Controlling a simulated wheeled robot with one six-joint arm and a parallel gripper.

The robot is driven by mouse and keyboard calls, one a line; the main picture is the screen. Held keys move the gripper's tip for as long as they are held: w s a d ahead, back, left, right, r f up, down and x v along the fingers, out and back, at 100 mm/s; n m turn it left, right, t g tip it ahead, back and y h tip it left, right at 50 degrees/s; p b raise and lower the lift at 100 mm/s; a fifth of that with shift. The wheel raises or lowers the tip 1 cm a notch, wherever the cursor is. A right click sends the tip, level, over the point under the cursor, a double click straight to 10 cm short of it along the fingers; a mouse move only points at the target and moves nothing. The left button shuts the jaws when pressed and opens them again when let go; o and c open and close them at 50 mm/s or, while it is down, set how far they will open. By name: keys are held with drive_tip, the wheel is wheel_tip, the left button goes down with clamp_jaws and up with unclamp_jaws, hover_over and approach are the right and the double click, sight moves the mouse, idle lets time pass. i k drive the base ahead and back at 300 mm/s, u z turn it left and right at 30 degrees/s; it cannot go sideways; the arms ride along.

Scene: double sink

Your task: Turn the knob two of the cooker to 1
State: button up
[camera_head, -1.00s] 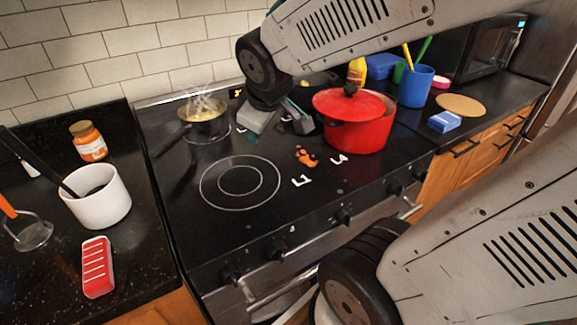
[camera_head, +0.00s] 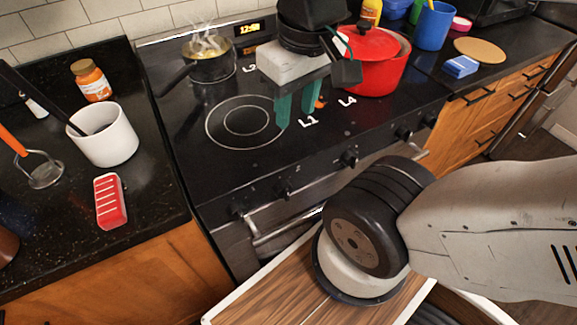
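The cooker (camera_head: 185,150) has a black glass top and a row of dark knobs along its front.
A steaming pan (camera_head: 210,66) stands at the back left burner, and a red pot (camera_head: 375,70) at the right. A white mug (camera_head: 105,135) and a red-and-white item (camera_head: 110,200) lie on the left counter. An oven handle (camera_head: 285,228) runs below the knobs.

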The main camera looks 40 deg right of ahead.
sight(282, 189)
drive_tip(key=k, duration=0.5)
drive_tip(key=u, duration=2.55)
drive_tip(key=k, duration=1.1)
drive_tip(key=z, duration=2.25)
